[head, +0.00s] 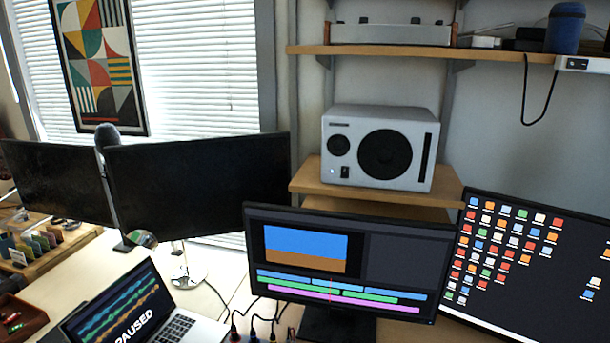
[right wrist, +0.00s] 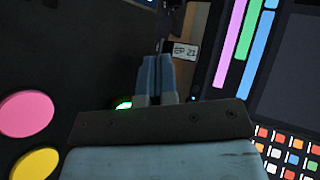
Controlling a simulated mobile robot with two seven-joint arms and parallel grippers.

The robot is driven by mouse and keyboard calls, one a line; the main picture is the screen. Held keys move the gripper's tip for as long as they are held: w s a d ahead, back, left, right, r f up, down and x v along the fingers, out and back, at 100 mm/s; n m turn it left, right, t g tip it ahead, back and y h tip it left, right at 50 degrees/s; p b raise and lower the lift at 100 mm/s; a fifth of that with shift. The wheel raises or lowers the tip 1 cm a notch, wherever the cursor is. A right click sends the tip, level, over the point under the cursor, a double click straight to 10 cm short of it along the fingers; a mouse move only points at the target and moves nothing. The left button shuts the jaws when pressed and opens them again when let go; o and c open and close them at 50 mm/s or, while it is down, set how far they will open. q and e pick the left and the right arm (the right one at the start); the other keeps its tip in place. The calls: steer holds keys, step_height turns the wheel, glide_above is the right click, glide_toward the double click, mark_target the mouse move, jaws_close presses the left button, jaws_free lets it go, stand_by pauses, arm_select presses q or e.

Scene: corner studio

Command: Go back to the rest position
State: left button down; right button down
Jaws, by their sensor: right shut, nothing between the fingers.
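My right gripper (right wrist: 155,58) shows in the right wrist view. Its two blue-grey fingers are side by side and shut, with nothing between them. A small white label reading something like "EP 21" (right wrist: 184,52) shows just beyond and to the right of the fingertips. Neither gripper shows in the head view, so my left gripper is out of sight.
A monitor with coloured timeline bars (head: 340,265) and one with icons (head: 540,262) stand on the desk. A laptop reading "PAUSED" (head: 130,310) is at the lower left. A white speaker (head: 378,150) sits on a wooden shelf. Dark monitors (head: 200,185) stand before the window.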

steer(key=s+a+n+p, duration=0.1)
steer(key=s+a+n, duration=0.1)
steer(key=s, duration=0.2)
steer(key=s+a+r+n+p, duration=0.1)
steer(key=s+a+n, duration=0.1)
steer(key=s, duration=0.2)
steer(key=s+a+n+p, duration=0.1)
steer(key=s+a+n, duration=0.1)
steer(key=s+n, duration=0.1)
steer(key=shift+s+r+h, duration=0.2)
steer(key=shift+s+h, duration=0.1)
steer(key=shift+s, duration=0.25)
steer(key=s+r+n+h+p, duration=0.2)
steer(key=s+n, duration=0.6)
steer(key=s, duration=0.4)
steer(key=shift+r+p, duration=0.6)
steer(key=shift+p, duration=0.4)
steer(key=shift+s+a, duration=0.1)
